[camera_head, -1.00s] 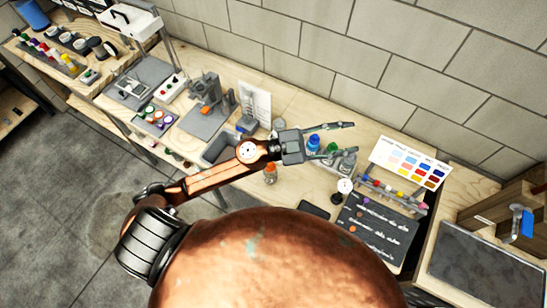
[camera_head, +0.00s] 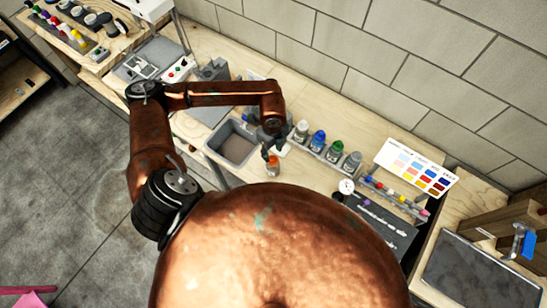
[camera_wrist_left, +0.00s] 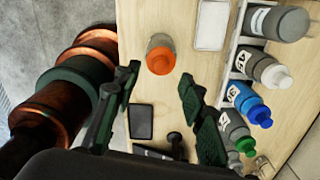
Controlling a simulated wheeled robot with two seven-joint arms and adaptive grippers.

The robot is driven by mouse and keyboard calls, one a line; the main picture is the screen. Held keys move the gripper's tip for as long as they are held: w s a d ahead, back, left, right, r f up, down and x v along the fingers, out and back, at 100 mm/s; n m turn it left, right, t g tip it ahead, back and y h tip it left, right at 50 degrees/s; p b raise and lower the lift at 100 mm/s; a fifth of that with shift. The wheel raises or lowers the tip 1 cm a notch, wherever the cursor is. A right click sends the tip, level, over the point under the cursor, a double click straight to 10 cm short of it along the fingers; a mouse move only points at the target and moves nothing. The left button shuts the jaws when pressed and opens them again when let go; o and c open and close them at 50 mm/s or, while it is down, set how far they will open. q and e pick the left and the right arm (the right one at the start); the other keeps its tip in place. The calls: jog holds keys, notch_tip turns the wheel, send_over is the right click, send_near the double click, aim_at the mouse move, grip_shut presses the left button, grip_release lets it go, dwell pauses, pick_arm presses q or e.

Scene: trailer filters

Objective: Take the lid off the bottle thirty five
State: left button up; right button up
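A row of bottles stands in a rack behind my left gripper: a white-capped bottle (camera_head: 301,131), a blue-capped bottle (camera_head: 318,140), a green-capped bottle (camera_head: 335,150) and a grey-capped bottle (camera_head: 352,161). In the left wrist view I see the white cap (camera_wrist_left: 275,76), blue cap (camera_wrist_left: 258,114) and green cap (camera_wrist_left: 244,145); I cannot read which label says thirty five. My left gripper (camera_wrist_left: 158,78) is open and empty, pointing down. In the head view the gripper (camera_head: 268,148) is just above this jar. My right gripper is out of view.
A grey bin (camera_head: 235,142) stands left of the jar. A block wall runs behind the bench.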

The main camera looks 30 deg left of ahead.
aim_at(273, 158)
pick_arm(q)
notch_tip(273, 158, down, 4)
jog(key=shift+d+f+p, duration=0.1)
jog(key=shift+f+p, duration=0.15)
jog(key=shift+p, duration=0.5)
jog(key=shift+f, duration=0.35)
jog(key=shift+c, duration=0.2)
jog(key=c, duration=0.8)
